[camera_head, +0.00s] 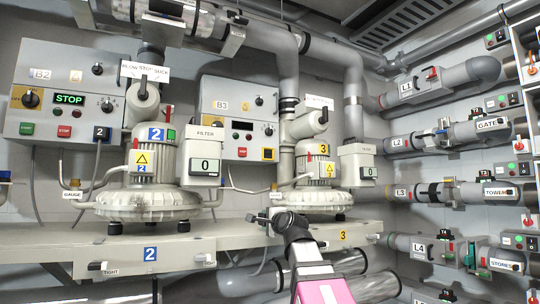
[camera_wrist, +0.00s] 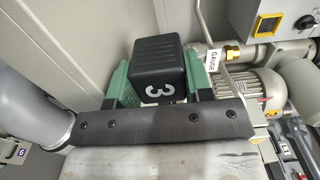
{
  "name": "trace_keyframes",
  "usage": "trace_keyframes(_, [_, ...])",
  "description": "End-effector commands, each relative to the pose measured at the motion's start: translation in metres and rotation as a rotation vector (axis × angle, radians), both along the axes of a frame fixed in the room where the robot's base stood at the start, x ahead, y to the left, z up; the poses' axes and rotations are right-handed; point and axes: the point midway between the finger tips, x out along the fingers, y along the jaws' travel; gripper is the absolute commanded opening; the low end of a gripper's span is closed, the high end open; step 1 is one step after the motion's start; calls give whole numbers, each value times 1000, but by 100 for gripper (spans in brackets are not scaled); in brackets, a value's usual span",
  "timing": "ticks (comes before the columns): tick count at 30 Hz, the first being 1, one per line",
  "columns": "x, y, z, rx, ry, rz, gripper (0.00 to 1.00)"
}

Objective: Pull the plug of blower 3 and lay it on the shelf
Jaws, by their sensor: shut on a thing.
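The plug of blower 3 (camera_wrist: 158,62) is a black block with a white 3 on it. In the wrist view my gripper (camera_wrist: 158,78) is shut on it, with green pads touching its two sides. In the head view my gripper (camera_head: 268,217) is in front of blower 3 (camera_head: 317,185), low by the shelf (camera_head: 215,241); the plug is too small to make out there. I cannot tell whether the plug touches the shelf. On control box B3 (camera_head: 238,117), an orange-framed socket (camera_head: 268,154) appears empty.
Blower 2 (camera_head: 147,180) stands to the left, with its plug (camera_head: 102,133) on box B2 (camera_head: 66,100). The filter box (camera_head: 206,155) sits between the blowers. A gauge fitting (camera_wrist: 228,53) and pipe are close beside the plug. Pipes L1 to L4 line the right wall.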

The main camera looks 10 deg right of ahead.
Motion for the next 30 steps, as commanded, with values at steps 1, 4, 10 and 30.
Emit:
trace_keyframes(1, [0, 0, -1, 0, 0, 0, 12])
trace_keyframes(4, [0, 0, -2, 0, 0, 0, 12])
trace_keyframes(10, [0, 0, -5, 0, 0, 0, 12])
trace_keyframes(30, [0, 0, 4, -1, 0, 0, 12])
